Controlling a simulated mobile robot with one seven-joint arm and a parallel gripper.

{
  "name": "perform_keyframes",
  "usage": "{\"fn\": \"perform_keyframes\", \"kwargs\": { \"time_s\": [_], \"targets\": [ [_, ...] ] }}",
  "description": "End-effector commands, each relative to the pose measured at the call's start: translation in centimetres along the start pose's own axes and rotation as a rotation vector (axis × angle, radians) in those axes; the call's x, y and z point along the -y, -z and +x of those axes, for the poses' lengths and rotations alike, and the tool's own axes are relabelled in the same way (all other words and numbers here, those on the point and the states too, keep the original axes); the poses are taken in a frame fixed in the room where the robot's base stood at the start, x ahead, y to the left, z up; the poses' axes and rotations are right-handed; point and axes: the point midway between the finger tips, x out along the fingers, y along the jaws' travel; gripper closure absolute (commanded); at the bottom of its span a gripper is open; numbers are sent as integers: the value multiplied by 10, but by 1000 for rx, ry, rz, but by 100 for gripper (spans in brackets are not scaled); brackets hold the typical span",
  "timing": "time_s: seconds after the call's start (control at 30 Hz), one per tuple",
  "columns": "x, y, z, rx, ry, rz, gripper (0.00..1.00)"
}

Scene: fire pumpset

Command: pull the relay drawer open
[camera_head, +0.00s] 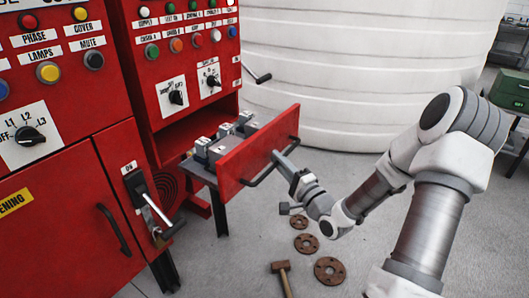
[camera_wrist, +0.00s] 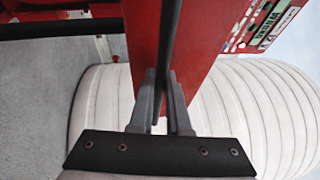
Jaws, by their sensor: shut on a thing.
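The relay drawer (camera_head: 258,152) has a red front panel and stands pulled out from the red cabinet, with several grey relays (camera_head: 222,142) showing in its tray behind the panel. A dark bar handle (camera_head: 262,177) runs along the front panel. My gripper (camera_head: 283,158) is at the handle, in front of the panel. In the wrist view, my gripper's two grey fingers (camera_wrist: 166,100) are closed on the dark handle bar (camera_wrist: 172,40), with the red panel (camera_wrist: 143,45) behind it. The exact contact point is hidden in the head view.
The red control cabinet (camera_head: 60,200) with a lever switch (camera_head: 147,200) stands at left. A large white tank (camera_head: 350,70) is behind. On the floor lie a hammer (camera_head: 282,277) and several rusty flanges (camera_head: 329,270). A green box (camera_head: 510,90) is at far right.

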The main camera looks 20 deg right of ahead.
Motion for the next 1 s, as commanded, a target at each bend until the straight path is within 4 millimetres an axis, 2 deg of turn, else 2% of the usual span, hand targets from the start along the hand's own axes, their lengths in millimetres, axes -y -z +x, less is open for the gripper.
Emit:
{"fn": "perform_keyframes", "kwargs": {
  "time_s": [0.2,0.57,0.6,0.67,1.0],
  "targets": [
    [2,5,-11,0,-1,0,100],
    [2,5,-12,0,-1,-1,100],
    [2,5,-12,0,-1,-1,82],
    [2,5,-12,0,-1,-1,73],
    [2,6,-14,-1,-1,0,73]
  ]
}}
